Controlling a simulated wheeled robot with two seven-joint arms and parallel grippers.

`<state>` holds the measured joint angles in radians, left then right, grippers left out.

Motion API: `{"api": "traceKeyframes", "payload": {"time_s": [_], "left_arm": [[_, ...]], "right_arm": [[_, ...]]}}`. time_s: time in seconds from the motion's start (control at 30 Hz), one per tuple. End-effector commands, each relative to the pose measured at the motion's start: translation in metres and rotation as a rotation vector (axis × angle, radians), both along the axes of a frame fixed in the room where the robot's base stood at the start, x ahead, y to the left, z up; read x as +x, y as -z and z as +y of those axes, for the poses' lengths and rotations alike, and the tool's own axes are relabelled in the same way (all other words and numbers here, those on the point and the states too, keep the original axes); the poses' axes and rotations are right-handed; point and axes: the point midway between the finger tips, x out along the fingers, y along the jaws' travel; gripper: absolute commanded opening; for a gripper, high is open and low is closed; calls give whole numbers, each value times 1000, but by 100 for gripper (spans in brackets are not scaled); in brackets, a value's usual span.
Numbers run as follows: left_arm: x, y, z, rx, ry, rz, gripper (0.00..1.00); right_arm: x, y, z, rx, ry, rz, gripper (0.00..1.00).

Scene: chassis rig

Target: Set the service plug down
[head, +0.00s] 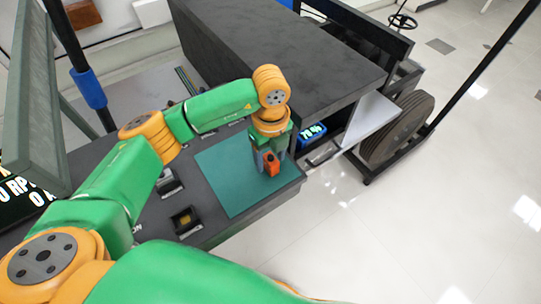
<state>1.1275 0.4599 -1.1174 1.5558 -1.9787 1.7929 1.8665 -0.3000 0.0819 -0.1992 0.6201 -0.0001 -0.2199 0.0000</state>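The service plug (271,165) is a small orange-red block at the right part of a teal mat (225,183). My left gripper (270,168) points down over the mat with its grey fingers on both sides of the plug. It looks shut on the plug. The plug is low, at or just above the mat; I cannot tell if it touches. The gripper body hides part of the mat behind it. My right gripper is not in view.
The mat lies on a dark bench whose front right corner (301,178) is close to the plug. A big dark block (270,50) stands behind. A socket with a yellow part (186,220) and another dark fixture (168,183) sit left of the mat. A blue display (311,134) is right of the gripper.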

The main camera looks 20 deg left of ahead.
Motion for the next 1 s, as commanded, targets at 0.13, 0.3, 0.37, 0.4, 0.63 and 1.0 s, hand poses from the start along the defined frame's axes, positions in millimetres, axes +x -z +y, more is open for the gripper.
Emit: {"api": "traceKeyframes", "payload": {"time_s": [0.13, 0.3, 0.37, 0.4, 0.63, 1.0], "left_arm": [[0, -7, 0, -1, 0, -1, 61], [2, -37, -1, -2, 0, -7, 61], [1, -53, 0, -1, 1, -7, 61], [2, -64, 0, -1, 0, -7, 61], [1, -117, 0, 2, 0, -4, 61], [0, -124, 0, -1, 0, 1, 61]], "right_arm": [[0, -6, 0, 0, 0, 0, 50], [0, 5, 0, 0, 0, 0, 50], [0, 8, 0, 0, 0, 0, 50], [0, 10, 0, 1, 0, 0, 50], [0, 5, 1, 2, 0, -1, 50], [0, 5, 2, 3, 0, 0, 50]]}}
